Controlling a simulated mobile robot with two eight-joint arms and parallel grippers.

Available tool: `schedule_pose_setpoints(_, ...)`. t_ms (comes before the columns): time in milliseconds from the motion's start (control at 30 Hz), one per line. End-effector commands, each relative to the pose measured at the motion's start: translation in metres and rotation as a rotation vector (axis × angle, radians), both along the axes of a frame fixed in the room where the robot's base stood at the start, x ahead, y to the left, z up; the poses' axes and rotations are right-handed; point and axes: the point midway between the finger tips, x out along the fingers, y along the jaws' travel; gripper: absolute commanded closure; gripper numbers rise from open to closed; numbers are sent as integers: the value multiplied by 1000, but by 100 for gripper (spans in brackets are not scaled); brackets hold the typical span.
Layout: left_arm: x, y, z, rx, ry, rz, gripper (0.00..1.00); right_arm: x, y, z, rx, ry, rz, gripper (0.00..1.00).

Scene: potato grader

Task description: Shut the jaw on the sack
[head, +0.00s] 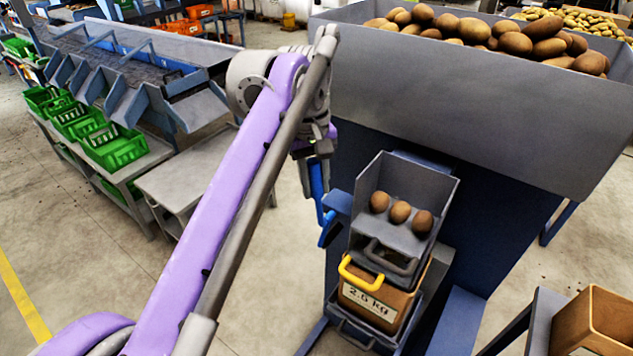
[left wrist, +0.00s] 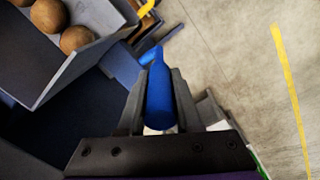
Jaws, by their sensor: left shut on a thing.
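My left gripper (head: 315,160) is at the left side of the potato machine, and the wrist view shows its two fingers (left wrist: 160,90) shut on a blue lever handle (left wrist: 159,98). The blue lever also shows in the head view (head: 318,182), hanging below the gripper beside the weighing pan. The brown sack (head: 366,318) with a "2.5 kg" label sits under the pan, with a yellow handle bar (head: 358,278) at its top front. The grey pan (head: 391,241) above it holds three potatoes (head: 400,212). My right gripper is not in view.
A large grey hopper (head: 470,90) full of potatoes stands behind the pan. A brown box (head: 598,325) sits on a stand at the lower right. Green crates (head: 113,146) and a grey table (head: 190,175) are at the left. The floor between is open.

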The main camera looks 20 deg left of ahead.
Motion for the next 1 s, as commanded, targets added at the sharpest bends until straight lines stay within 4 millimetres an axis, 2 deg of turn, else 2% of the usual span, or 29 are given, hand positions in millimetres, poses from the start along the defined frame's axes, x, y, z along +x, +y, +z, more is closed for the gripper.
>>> schedule_pose_setpoints(400, 10, 27, -6, -239, 86, 6, 100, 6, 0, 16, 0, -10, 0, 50)
schedule_pose_setpoints(700, 16, 45, -18, -418, 151, 2, 100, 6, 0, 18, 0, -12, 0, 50)
schedule_pose_setpoints(1000, 19, 51, -24, -508, 184, 1, 100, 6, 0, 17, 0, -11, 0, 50)
